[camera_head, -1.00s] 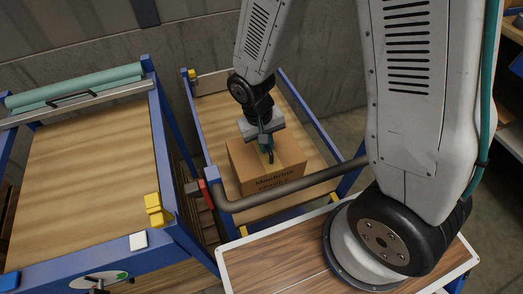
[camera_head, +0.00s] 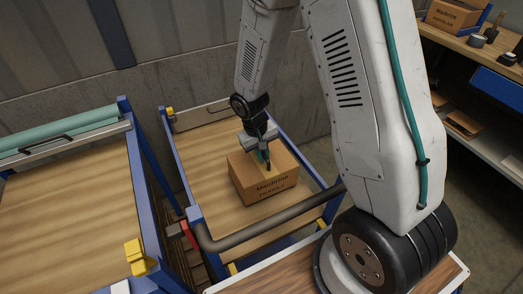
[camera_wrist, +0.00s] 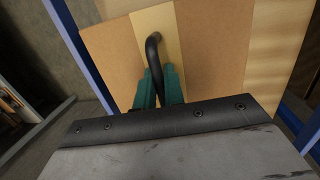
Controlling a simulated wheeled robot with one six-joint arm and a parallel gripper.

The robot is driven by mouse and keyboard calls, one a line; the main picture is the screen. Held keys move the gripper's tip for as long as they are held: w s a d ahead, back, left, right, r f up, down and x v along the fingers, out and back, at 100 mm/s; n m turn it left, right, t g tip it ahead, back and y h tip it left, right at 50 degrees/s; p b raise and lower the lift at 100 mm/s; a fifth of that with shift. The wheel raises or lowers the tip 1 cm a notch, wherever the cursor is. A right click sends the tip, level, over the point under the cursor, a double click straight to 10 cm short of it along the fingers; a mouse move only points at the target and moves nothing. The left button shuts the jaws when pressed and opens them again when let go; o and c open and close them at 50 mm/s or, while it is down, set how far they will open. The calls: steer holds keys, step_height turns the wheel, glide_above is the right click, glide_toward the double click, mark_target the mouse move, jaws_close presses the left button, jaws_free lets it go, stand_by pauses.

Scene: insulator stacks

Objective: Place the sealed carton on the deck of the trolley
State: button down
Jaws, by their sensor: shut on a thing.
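The sealed carton (camera_head: 262,187), a brown box with dark print and a tape strip on top, is over the wooden deck (camera_head: 205,150) of the blue-framed trolley. It looks level; I cannot tell whether its base touches the deck. My gripper (camera_head: 265,160) is above the carton, shut on the black handle on its top. In the wrist view the teal fingers (camera_wrist: 158,88) close around this handle (camera_wrist: 153,50), with the carton top (camera_wrist: 215,45) beneath.
A grey push bar (camera_head: 270,226) crosses the trolley's near side. A blue-framed bench (camera_head: 65,195) with a teal roll (camera_head: 60,138) stands left. A concrete wall is behind. A shelf with another carton (camera_head: 455,15) is at the right. Deck around the held carton is bare.

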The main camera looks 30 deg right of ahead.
mark_target(257, 160)
steer(key=shift+f, duration=0.55)
steer(key=c, duration=1.5)
jaws_free()
steer(key=shift+f, duration=0.1)
step_height(257, 160, up, 12)
steer(key=w+a, duration=0.1)
steer(key=a, duration=0.1)
steer(key=s+d+r+t, duration=0.1)
steer(key=s+r, duration=0.3)
steer(key=r, duration=0.3)
steer(key=s+d+r, duration=0.1)
steer(key=s+r, duration=0.4)
steer(key=r, duration=0.2)
steer(key=s+r, duration=0.3)
steer(key=s, duration=0.4)
steer(key=s+r+t+y, duration=0.1)
steer(key=s+r, duration=0.3)
steer(key=s, duration=0.4)
steer(key=shift+s+a+r+y, duration=0.15)
steer(key=shift+s+y, duration=0.05)
steer(key=shift+y, duration=0.1)
